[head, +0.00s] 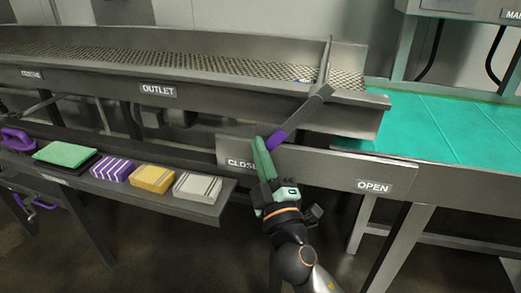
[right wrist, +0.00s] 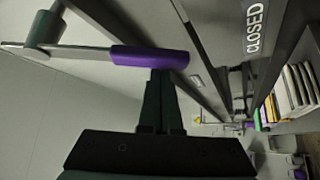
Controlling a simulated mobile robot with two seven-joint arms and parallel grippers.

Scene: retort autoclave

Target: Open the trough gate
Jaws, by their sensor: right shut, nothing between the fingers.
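The trough gate's lever (head: 308,108) is a grey bar that slants down left from the gate plate (head: 325,62) at the trough's right end. Its purple handle (head: 277,142) ends near the CLOSED label (head: 240,163), which my right gripper partly hides. The OPEN label (head: 374,187) is farther right on the same rail. My right gripper (head: 262,150) is shut and empty, its fingertips just left of the handle. In the right wrist view the shut fingers (right wrist: 160,85) reach up to the purple handle (right wrist: 150,57); whether they touch it I cannot tell. My left gripper is out of view.
The mesh-floored trough (head: 200,66) runs along the back. A shelf (head: 222,197) at the left front carries several coloured pads or blocks and a purple-handled item (head: 18,140). A green table surface (head: 450,128) lies right. The space around the OPEN label looks clear.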

